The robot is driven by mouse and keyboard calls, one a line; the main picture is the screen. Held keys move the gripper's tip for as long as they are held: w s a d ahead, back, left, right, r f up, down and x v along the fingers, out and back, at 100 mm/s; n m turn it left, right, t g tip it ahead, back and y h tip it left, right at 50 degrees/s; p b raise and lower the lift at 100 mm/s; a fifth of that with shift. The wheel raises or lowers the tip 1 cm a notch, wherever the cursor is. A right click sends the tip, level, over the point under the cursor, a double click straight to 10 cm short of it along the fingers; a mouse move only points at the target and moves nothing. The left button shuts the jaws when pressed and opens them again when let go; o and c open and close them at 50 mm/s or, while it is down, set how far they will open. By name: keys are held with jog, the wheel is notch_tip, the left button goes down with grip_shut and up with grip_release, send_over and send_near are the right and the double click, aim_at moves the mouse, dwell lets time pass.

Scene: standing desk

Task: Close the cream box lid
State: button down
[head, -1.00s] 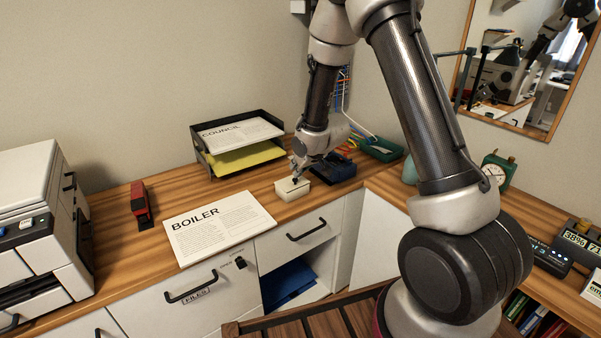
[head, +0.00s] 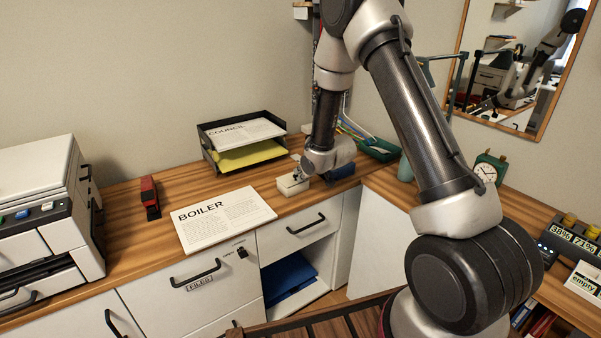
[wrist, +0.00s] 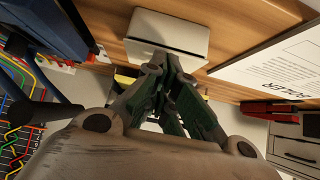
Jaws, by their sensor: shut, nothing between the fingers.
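The cream box (head: 291,186) is a small pale block on the wooden desk, right of the BOILER paper. It also shows in the wrist view (wrist: 168,30) at the top, with a pale flat upper face and a darker strip along its near side. Its lid looks down or nearly down; I cannot tell whether a gap remains. My gripper (head: 298,175) is at the box's far right side, low and close to its top. In the wrist view my gripper (wrist: 163,60) is shut and empty, its fingertips overlapping the box's near edge. Whether they touch it is unclear.
The BOILER paper stack (head: 224,219) lies left of the box. A black letter tray (head: 243,143) stands behind. A dark blue object (head: 341,171) and a green tray (head: 379,150) are to the right.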

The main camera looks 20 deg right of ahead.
jog(key=shift+s+f, duration=0.15)
jog(key=shift+f, duration=0.1)
jog(key=shift+r, duration=0.1)
dwell(0.5)
